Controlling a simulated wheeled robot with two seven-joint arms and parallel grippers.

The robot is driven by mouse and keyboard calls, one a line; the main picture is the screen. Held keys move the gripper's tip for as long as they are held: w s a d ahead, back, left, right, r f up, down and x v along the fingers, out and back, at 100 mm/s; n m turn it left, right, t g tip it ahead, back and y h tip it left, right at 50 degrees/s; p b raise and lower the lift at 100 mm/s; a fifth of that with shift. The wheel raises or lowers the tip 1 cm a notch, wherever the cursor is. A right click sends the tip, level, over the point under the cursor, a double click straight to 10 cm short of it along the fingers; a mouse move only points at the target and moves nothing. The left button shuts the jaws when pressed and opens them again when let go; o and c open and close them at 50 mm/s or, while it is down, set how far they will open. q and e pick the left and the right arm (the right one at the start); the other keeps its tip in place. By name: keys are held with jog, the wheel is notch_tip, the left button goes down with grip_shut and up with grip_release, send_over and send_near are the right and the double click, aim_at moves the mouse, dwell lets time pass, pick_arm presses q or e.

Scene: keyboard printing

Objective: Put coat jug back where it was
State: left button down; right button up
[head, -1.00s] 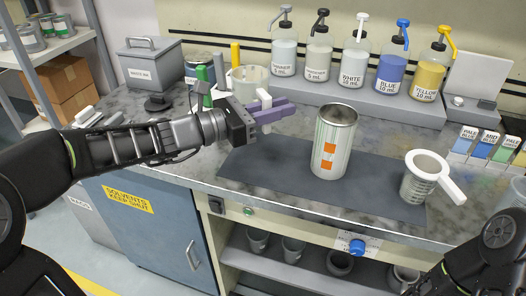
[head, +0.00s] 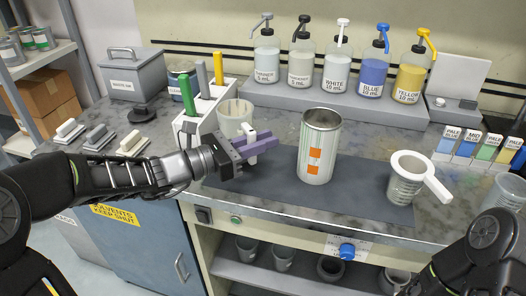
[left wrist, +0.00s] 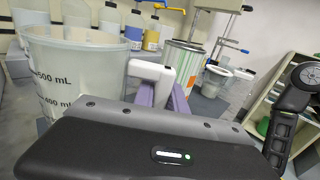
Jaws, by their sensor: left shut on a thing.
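The coat jug is a translucent measuring jug (head: 233,115) with a white handle (head: 252,146). In the head view it is upright beside the white marker rack, behind the mat's left end. My left gripper (head: 262,146) has its purple fingers shut on the handle. In the left wrist view the jug (left wrist: 75,75), with mL marks, fills the left side, and the handle (left wrist: 150,72) is at the purple fingers (left wrist: 165,95). The jug's base is partly hidden by my gripper, so I cannot tell whether it touches the counter. My right gripper is out of view.
A metal can (head: 321,147) with an orange label and a strainer cup (head: 404,180) stand on the dark mat (head: 270,183). The white rack (head: 196,122) with markers is close left of the jug. Pump bottles (head: 338,70) line the raised shelf behind. Paint swatches (head: 467,145) stand at right.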

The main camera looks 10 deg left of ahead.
pick_arm(q)
jog(key=shift+f, duration=1.55)
jog(key=shift+f+b, duration=0.15)
jog(key=shift+b, duration=0.15)
jog(key=c, duration=1.4)
grip_release()
jog(key=shift+o, duration=0.2)
jog(key=shift+a, duration=0.15)
jog(key=v, duration=1.1)
jog(key=shift+s+a, duration=0.2)
jog(key=shift+s, duration=0.2)
